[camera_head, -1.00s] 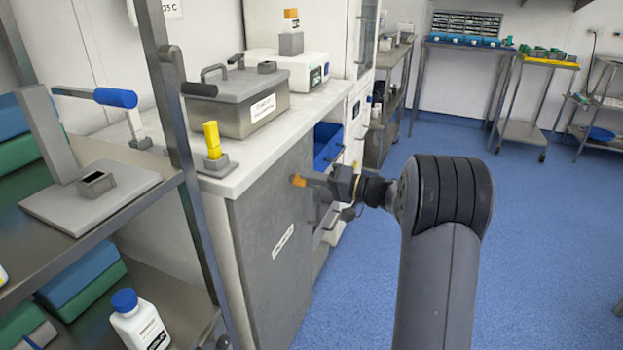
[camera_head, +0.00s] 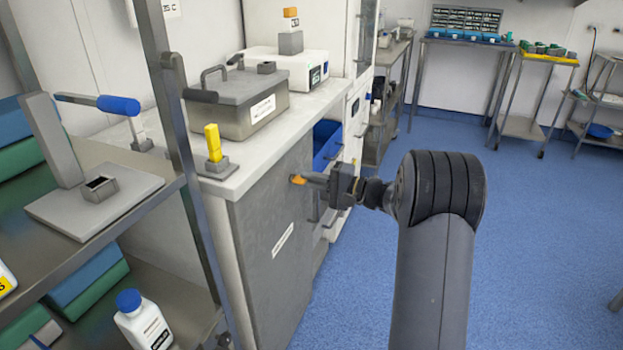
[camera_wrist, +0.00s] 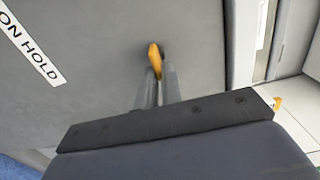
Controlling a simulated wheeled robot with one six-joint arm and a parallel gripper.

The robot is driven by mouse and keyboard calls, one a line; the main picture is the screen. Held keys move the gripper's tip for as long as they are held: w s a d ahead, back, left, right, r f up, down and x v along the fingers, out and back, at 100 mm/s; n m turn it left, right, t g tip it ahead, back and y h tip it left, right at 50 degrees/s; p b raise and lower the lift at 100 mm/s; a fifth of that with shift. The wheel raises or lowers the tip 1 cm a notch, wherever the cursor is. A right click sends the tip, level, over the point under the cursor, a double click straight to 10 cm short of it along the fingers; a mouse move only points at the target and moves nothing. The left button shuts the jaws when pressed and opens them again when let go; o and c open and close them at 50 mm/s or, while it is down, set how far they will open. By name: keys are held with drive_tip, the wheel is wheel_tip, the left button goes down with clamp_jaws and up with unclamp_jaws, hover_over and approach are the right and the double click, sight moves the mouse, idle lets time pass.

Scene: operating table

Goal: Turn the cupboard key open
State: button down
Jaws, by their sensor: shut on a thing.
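The cupboard (camera_head: 270,240) has a grey door with a white label strip. An orange key (camera_head: 298,180) sticks out near the upper part of the door. My gripper (camera_head: 306,179) reaches it from the right and is shut on it. In the wrist view the key (camera_wrist: 155,58) shows between the fingertips of my gripper (camera_wrist: 157,78), against the grey door (camera_wrist: 100,50). The key's bow looks close to edge-on there, slightly tilted. The lock behind the key is hidden.
A white counter (camera_head: 225,187) tops the cupboard, bearing a yellow-handled block (camera_head: 213,143) and a grey lidded box (camera_head: 240,100). A metal shelf rack (camera_head: 185,160) stands at left. Blue floor at right is free.

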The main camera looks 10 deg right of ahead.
idle(0.3)
drive_tip(key=c, duration=1.6)
unclamp_jaws()
drive_tip(key=shift+o, duration=0.2)
drive_tip(key=p+v, duration=0.1)
drive_tip(key=v, duration=1)
drive_tip(key=shift+w+a, duration=0.1)
drive_tip(key=shift+a, duration=0.05)
drive_tip(key=b+x, duration=0.1)
drive_tip(key=x, duration=0.9)
drive_tip(key=shift+w+a, duration=0.2)
drive_tip(key=shift+a, duration=0.05)
